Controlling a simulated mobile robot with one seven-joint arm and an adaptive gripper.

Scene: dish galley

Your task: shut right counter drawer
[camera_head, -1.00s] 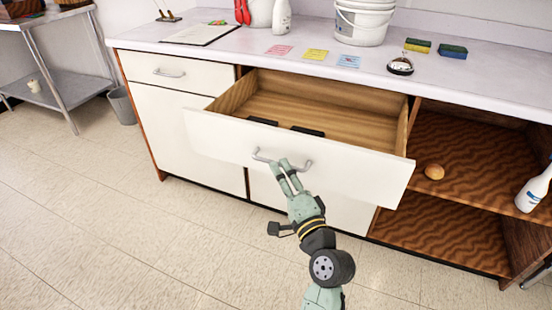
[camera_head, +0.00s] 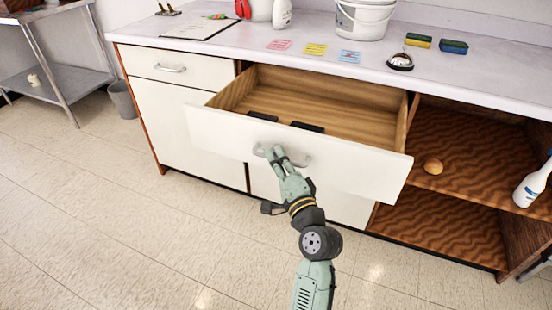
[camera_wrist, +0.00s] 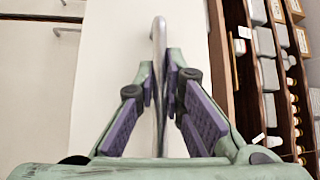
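The right counter drawer (camera_head: 230,135) has a white front and a wooden inside and stands well open under the counter top. Two dark flat items (camera_head: 307,127) lie in it near the front. Its curved metal handle (camera_head: 301,161) is on the front face. My gripper (camera_head: 274,153) is at this handle, left of its middle. In the wrist view the handle (camera_wrist: 159,40) runs between the fingertips of my gripper (camera_wrist: 161,82), which are drawn in close on both sides of the bar. The white drawer front (camera_wrist: 112,60) fills the area behind it.
A shut left drawer (camera_head: 160,67) is beside the open one. A bucket (camera_head: 362,20), sponges (camera_head: 453,47) and notes stand on the counter. The floor in front is clear.

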